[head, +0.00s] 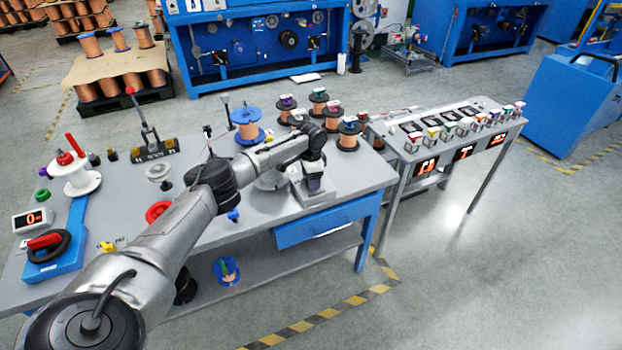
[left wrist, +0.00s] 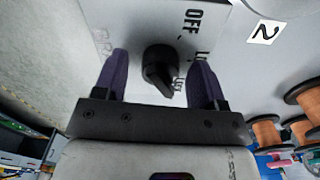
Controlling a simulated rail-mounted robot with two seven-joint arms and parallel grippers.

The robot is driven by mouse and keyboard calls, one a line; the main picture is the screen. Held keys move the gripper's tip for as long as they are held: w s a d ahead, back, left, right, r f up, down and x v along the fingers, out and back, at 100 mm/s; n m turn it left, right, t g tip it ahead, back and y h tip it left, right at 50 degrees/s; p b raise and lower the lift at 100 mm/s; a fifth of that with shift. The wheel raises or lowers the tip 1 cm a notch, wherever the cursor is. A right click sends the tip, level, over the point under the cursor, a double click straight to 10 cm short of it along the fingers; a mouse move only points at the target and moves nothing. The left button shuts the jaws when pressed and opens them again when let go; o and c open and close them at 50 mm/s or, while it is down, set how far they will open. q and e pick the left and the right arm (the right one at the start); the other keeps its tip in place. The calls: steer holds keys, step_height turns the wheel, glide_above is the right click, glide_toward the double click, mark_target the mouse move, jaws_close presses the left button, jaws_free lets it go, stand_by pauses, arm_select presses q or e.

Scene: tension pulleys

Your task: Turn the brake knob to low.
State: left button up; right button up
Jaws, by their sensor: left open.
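The brake knob (left wrist: 158,68) is black and sits on a light grey panel (left wrist: 140,20) in the left wrist view. "OFF" is printed on the panel, with smaller, partly hidden letters beside the knob. The knob's ridge slants down and slightly right in that view. My left gripper (left wrist: 158,80) is open, with one purple finger on each side of the knob. Gaps show between fingers and knob. In the head view my left gripper (head: 314,182) is over a small grey box (head: 316,198) at the table's front right; the knob is hidden there. My right gripper is out of view.
Copper spools (head: 348,135) stand behind the box, and a blue-flanged spool (head: 247,124) stands to the left. A lever stand (head: 150,140) and a white spool (head: 75,178) are farther left. A side table (head: 440,150) with displays stands to the right.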

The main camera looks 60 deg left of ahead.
arm_select(q)
steer(key=c, duration=0.9)
steer(key=shift+r+p, duration=0.1)
steer(key=shift+p, duration=0.3)
steer(key=n+p, duration=0.4)
steer(key=p, duration=0.2)
steer(key=shift+r+n+p, duration=0.15)
steer(key=shift+n+p, duration=0.15)
steer(key=n+p, duration=0.2)
steer(key=n, duration=0.1)
steer(key=n+p, duration=0.1)
steer(key=n, duration=0.2)
steer(key=shift+f, duration=0.2)
steer(key=shift+n+p, duration=0.35)
steer(key=shift+n, duration=0.15)
